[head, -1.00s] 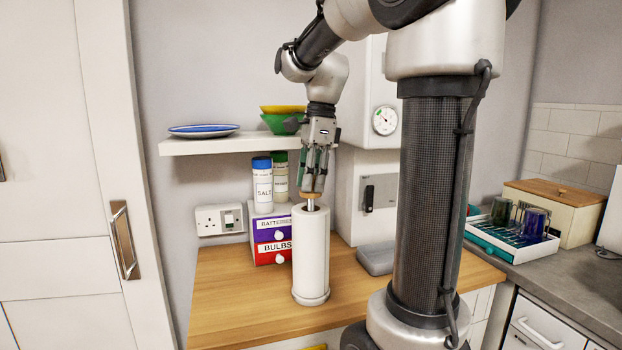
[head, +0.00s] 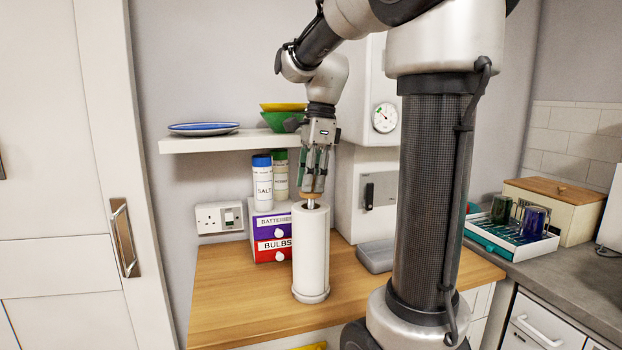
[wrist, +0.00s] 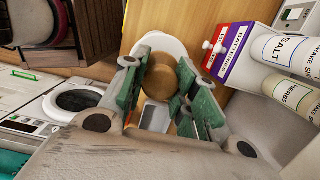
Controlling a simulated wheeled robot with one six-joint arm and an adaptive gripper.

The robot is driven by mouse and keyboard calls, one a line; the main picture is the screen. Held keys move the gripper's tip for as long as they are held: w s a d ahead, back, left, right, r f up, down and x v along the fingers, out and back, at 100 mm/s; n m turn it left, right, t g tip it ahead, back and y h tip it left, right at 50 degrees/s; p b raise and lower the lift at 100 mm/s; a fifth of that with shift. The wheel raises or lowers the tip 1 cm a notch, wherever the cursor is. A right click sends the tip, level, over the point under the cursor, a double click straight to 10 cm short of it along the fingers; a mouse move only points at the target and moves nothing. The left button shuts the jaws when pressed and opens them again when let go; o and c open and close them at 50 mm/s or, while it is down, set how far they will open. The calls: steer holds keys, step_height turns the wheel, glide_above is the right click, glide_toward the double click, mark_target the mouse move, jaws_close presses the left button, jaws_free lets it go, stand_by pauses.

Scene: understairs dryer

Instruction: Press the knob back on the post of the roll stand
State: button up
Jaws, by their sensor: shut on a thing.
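The roll stand (head: 311,255) stands upright on the wooden counter with a white roll around its post (head: 311,204). The wooden knob (head: 310,194) is at the top of the post, between my gripper's fingertips. My gripper (head: 313,185) points down from above and is shut on the knob. In the wrist view the round brown knob (wrist: 160,82) sits between the green-padded fingers (wrist: 160,95), with the white roll (wrist: 165,45) partly visible behind it. Whether the knob is fully seated on the post is hidden by the fingers.
Purple and red drawers (head: 272,238) with salt (head: 262,182) and herbs jars on top stand just behind left. A shelf (head: 205,144) with a plate and bowls is above. A grey flat object (head: 375,257) lies to the right. The counter's front left (head: 240,310) is clear.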

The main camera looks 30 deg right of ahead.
steer(key=shift+f, duration=0.45)
stand_by(1.2)
steer(key=o, duration=0.9)
steer(key=shift+o, duration=0.6)
steer(key=o, duration=0.5)
steer(key=shift+r, duration=3.55)
